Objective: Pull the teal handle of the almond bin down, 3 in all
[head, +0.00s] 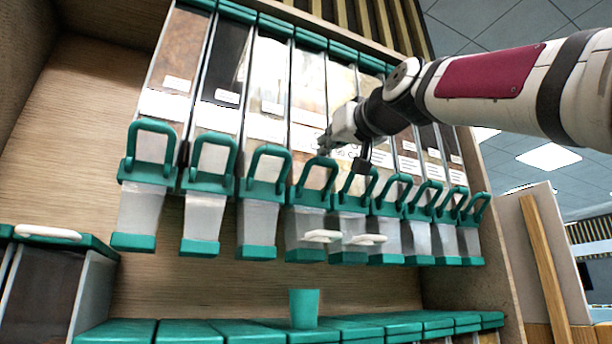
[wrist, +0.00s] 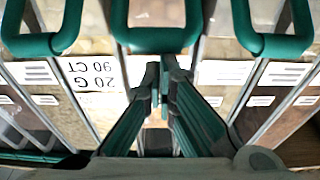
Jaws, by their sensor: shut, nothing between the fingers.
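A row of clear bins with teal loop handles hangs on the wooden rack. I cannot read which label says almond. My gripper (head: 325,146) is at the upper part of the fourth teal handle from the left (head: 318,160). In the wrist view my gripper (wrist: 164,72) is shut and empty, its fingertips just beside the middle teal handle (wrist: 158,41). I cannot tell whether they touch it. The fourth handle stands upright, like its neighbours. My wrist hides part of the bins behind it.
A teal cup (head: 304,309) stands on the teal lids (head: 245,332) below the spouts. Two white scoop-like pieces (head: 322,236) sit in front of the middle spouts. Other teal handles (head: 268,162) stand close on both sides of my gripper.

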